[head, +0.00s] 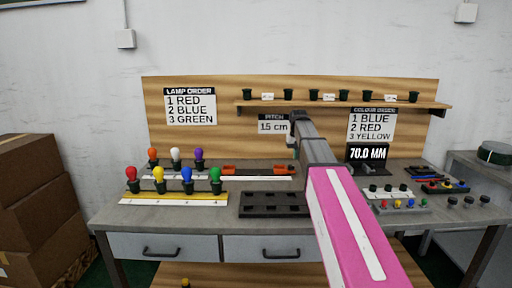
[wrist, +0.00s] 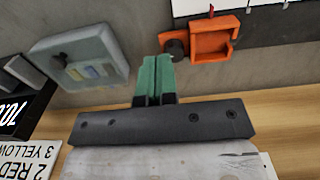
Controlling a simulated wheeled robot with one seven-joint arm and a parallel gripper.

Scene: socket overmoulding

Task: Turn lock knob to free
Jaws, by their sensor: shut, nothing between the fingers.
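A dark round knob (wrist: 176,47) sits at the side of an orange bracket (wrist: 214,38) in the wrist view; I take it as the lock knob. Its turned position cannot be read. My gripper (wrist: 157,60) has green fingers, shut together and empty. Their tips are just beside the knob in the picture; whether they touch it I cannot tell. In the head view the orange pieces (head: 229,169) lie along a pale rail behind the black tray, the right one partly near my arm.
The display (head: 367,152) reads 70.0 MM. Coloured lamps (head: 187,180) stand at left, a black tray (head: 272,204) in front, small parts at right.

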